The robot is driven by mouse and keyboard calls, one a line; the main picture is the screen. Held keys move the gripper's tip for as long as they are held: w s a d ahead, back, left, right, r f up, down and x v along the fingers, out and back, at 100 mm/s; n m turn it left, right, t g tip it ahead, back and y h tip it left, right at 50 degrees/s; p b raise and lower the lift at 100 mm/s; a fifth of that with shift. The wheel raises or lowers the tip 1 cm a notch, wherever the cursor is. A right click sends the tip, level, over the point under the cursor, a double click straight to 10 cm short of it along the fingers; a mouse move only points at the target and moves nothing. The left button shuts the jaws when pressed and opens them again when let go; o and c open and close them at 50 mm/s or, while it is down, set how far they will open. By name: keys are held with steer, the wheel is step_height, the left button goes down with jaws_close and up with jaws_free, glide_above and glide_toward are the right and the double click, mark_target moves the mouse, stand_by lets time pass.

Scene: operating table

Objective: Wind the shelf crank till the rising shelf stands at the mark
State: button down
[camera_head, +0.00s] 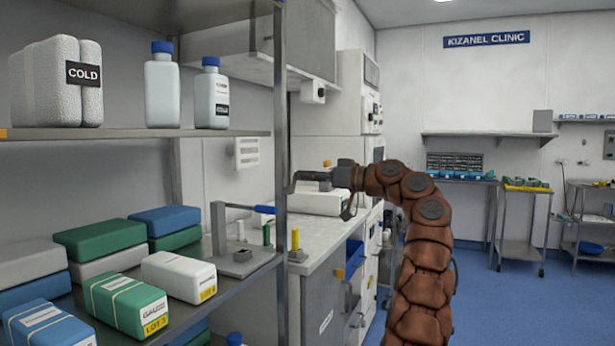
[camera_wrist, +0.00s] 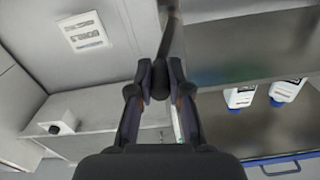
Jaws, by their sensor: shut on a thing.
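My gripper (camera_head: 325,178) reaches in from the right, beside the front post of the shelf rack. In the wrist view its two fingers (camera_wrist: 160,85) are closed around a dark knob. A dark rod (camera_wrist: 174,38) runs up from this knob; it looks like the shelf crank (camera_head: 297,177), which shows as a thin dark bent arm near the post. The upper shelf (camera_head: 235,133) carries a white COLD pack and two blue-capped bottles. A small orange patch (camera_head: 4,134) sits at its left edge. I cannot tell which shelf rises or whether this patch is the mark.
The lower shelf (camera_head: 222,283) holds several boxes (camera_head: 125,304) and a grey fixture with a blue-handled lever (camera_head: 240,240). A metal post (camera_head: 280,170) stands close left of my gripper. A counter (camera_head: 325,238) lies behind.

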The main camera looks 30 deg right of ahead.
steer(key=shift+w+d+f+m+p, duration=0.2)
steer(key=shift+d+f+m+p, duration=0.25)
steer(key=shift+m+p, duration=1.1)
steer(key=shift+w+d+f+m+p, duration=0.2)
steer(key=shift+f+m+p, duration=0.3)
steer(key=shift+m+p, duration=1.1)
steer(key=shift+w+d+f+m+p, duration=0.2)
steer(key=shift+d+f+m+p, duration=0.25)
steer(key=shift+m+p, duration=1.1)
steer(key=shift+f+m+b, duration=0.2)
steer(key=shift+m+b, duration=0.1)
steer(key=shift+m, duration=0.1)
steer(key=c, duration=1.1)
jaws_free()
steer(key=v, duration=1.2)
